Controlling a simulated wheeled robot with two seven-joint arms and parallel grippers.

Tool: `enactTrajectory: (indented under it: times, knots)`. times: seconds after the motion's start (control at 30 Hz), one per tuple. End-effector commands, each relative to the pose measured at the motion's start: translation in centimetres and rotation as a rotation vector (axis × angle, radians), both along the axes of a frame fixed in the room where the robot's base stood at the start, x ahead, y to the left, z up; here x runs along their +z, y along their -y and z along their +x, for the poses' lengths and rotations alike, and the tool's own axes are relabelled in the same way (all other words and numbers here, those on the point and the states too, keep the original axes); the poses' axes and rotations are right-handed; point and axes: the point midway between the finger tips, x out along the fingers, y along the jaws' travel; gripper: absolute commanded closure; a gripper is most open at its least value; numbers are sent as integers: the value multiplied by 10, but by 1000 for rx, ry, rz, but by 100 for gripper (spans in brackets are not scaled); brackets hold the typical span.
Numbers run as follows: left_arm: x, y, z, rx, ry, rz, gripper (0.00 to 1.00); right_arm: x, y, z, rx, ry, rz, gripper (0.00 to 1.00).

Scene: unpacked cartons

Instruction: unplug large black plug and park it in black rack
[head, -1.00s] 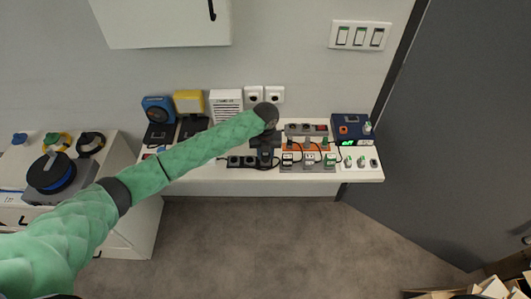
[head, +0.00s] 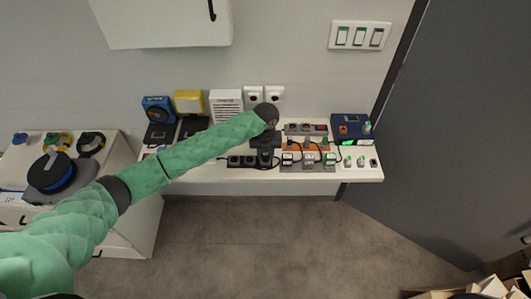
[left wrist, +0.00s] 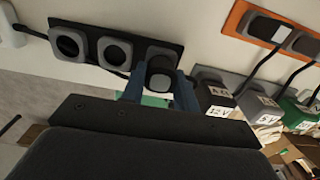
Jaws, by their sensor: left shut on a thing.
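My left gripper (head: 264,158) points down at the bench, over the right end of the black rack (head: 236,161). In the left wrist view, its two blue-grey fingers (left wrist: 159,92) are shut on a large black plug (left wrist: 160,72). The plug is at the rightmost place of the black rack (left wrist: 92,24); I cannot tell how deep it sits. Two round places to its left in the rack are free of my fingers. In the head view my gripper hides the plug. My right gripper is not in view.
Right of the rack are labelled adapters, one marked 12V (left wrist: 214,97), close to my right finger. An orange strip (head: 291,147) with grey plugs and cables lies behind them. A blue box with a green display (head: 350,128) stands at the right. Wall sockets (head: 264,94) are behind.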

Motion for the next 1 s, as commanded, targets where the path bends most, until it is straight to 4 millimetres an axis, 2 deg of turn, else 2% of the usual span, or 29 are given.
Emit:
enactTrajectory:
  times: [0.43,0.47,0.57,1.0]
  knots:
    - [-3,0,0,0,0,0,100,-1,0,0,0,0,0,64]
    - [-3,0,0,0,0,0,66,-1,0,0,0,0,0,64]
    - [-3,0,0,0,0,0,46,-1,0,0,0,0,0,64]
    - [-3,0,0,0,0,0,44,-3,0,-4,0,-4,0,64]
